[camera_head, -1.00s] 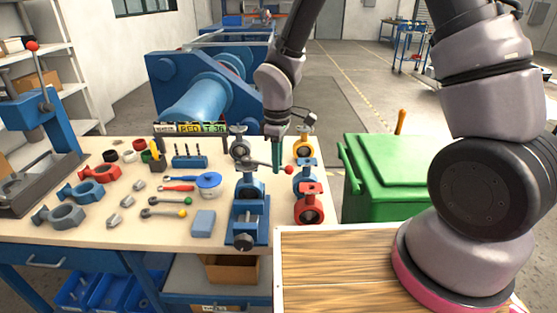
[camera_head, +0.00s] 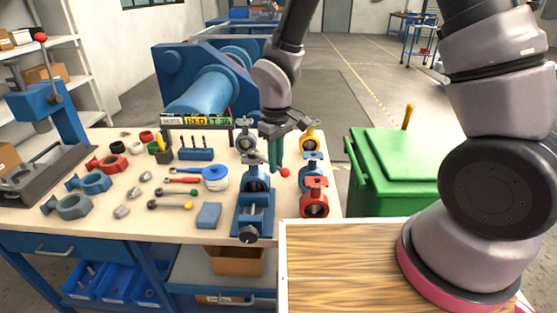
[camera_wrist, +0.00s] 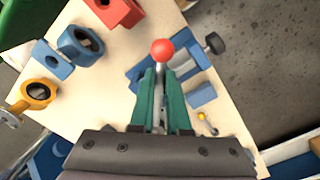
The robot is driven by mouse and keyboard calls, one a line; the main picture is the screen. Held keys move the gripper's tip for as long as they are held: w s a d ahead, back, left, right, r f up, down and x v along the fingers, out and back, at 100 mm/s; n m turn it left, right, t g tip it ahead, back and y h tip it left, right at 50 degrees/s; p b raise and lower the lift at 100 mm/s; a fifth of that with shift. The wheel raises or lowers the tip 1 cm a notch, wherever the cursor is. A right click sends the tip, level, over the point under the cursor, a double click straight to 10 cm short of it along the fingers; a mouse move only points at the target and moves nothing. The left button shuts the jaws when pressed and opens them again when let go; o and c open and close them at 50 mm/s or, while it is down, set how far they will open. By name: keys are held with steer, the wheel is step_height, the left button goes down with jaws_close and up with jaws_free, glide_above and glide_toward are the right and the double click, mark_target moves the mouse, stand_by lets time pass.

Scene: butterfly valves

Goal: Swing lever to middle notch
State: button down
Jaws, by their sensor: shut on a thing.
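The lever ends in a red ball knob (camera_head: 285,172). It belongs to a blue butterfly valve (camera_head: 256,180) held upright in a blue vise (camera_head: 253,213) at the bench's right part. My gripper (camera_head: 276,165) reaches down from above, its green fingers beside the knob. In the wrist view the fingers (camera_wrist: 163,100) are shut on the grey lever shaft, with the red knob (camera_wrist: 162,50) sticking out past the fingertips. Most of the shaft and the notches are hidden behind my fingers.
Red (camera_head: 314,204), blue (camera_head: 313,179) and yellow (camera_head: 309,141) valves stand close to the right of the vise. A green bin (camera_head: 400,165) stands beyond the bench's right edge.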

steer(key=shift+s+a+m, duration=0.3)
steer(key=shift+s+m, duration=0.05)
steer(key=shift+m, duration=0.15)
steer(key=c, duration=0.8)
jaws_free()
steer(key=shift+r, duration=3.55)
